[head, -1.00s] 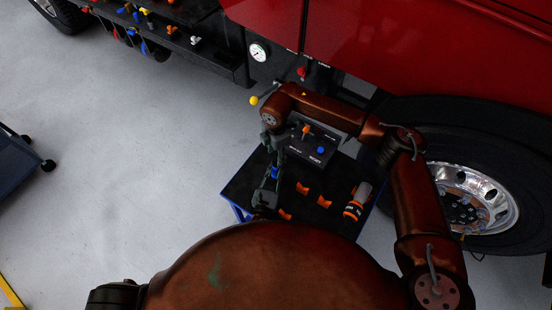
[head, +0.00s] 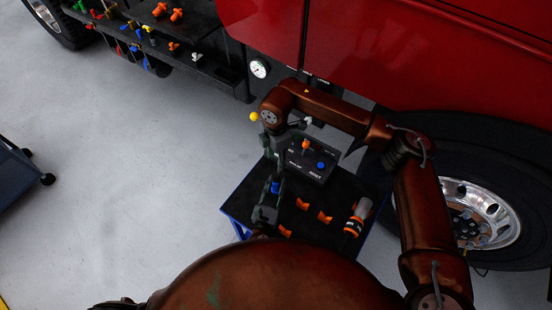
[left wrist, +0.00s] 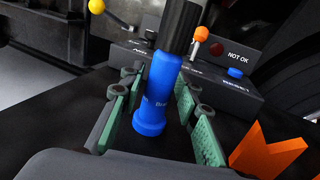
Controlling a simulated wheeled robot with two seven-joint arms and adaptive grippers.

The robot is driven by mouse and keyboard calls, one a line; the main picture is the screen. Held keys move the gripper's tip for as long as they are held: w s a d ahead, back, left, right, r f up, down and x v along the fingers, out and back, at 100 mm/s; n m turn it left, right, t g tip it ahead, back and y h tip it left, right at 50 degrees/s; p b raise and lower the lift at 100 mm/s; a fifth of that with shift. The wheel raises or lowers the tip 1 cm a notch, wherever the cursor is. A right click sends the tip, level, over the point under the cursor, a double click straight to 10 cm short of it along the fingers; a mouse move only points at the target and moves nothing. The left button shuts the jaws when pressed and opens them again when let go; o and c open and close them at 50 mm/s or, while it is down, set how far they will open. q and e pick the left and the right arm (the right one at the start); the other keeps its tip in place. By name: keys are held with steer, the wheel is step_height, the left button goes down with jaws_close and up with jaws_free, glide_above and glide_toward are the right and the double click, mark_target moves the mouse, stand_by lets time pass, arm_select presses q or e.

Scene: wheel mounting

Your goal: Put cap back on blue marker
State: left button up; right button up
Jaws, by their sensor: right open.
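The blue marker (left wrist: 156,92) stands roughly upright in the left wrist view, with a black cylindrical part (left wrist: 180,22) above its blue part. I cannot tell whether that black part is its cap. Blue also shows between my grippers in the head view (head: 275,187). My left gripper (left wrist: 160,110) has its green pads on both sides of the marker, with visible gaps. In the head view it sits low, partly hidden by my body. My right gripper (head: 278,168) hangs from above near the blue part and is open; its fingertips are hard to make out.
A control box (head: 310,155) with an orange lever and blue button stands behind the marker. Orange V-shaped holders (head: 325,217) and an orange-grey tool (head: 357,216) occupy the right of the black tabletop (head: 245,203). The red truck and its wheel (head: 470,215) border the table.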

arm_select(q)
steer(key=shift+o, duration=0.8)
steer(key=shift+s, duration=0.1)
steer(key=v, duration=1.1)
steer(key=shift+s+a, duration=0.15)
steer(key=shift+s, duration=0.25)
steer(key=shift+r, duration=0.15)
